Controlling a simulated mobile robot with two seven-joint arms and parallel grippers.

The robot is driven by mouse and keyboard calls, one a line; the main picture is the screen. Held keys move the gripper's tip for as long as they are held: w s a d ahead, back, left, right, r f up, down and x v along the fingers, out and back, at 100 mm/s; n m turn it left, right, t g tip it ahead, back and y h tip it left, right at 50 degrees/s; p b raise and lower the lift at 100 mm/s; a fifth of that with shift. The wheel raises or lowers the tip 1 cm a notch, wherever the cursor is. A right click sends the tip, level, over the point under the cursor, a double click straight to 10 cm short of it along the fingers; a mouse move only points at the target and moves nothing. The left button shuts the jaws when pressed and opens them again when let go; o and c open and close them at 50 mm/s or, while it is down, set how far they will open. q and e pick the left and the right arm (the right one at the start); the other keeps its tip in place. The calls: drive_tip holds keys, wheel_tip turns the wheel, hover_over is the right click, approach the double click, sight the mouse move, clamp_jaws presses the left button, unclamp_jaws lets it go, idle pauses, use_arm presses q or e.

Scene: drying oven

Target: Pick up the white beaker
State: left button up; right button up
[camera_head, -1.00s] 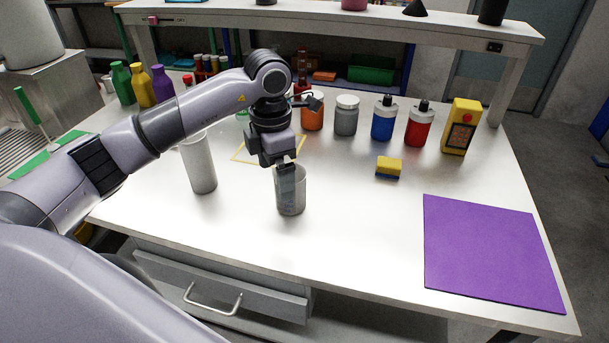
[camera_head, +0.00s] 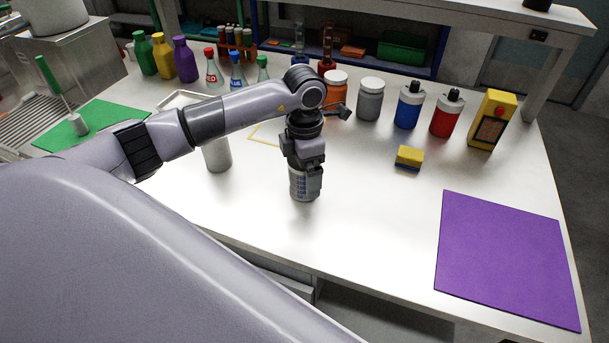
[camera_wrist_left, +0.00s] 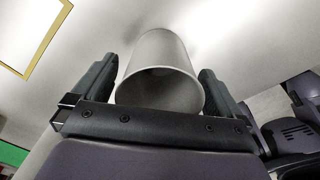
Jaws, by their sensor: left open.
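A whitish-grey beaker (camera_head: 298,193) stands upright on the white table, below my left gripper (camera_head: 306,186). In the left wrist view the beaker (camera_wrist_left: 160,58) lies between the two spread fingers, its open rim toward the camera, with a narrow gap visible on each side. My left gripper is open around the beaker and hides part of it in the head view. A second pale beaker (camera_head: 217,157) stands to the left, partly hidden by my left arm. My right gripper is not in view.
A yellow-and-blue sponge (camera_head: 408,158) and a purple mat (camera_head: 505,258) lie to the right. Lidded jars (camera_head: 370,98), blue and red bottles (camera_head: 408,106) and a yellow device (camera_head: 491,120) stand behind. A yellow outline (camera_head: 262,138) marks the table behind the gripper. The front middle is clear.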

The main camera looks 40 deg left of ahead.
use_arm(q)
drive_tip(key=c, duration=1)
drive_tip(key=shift+r, duration=0.15)
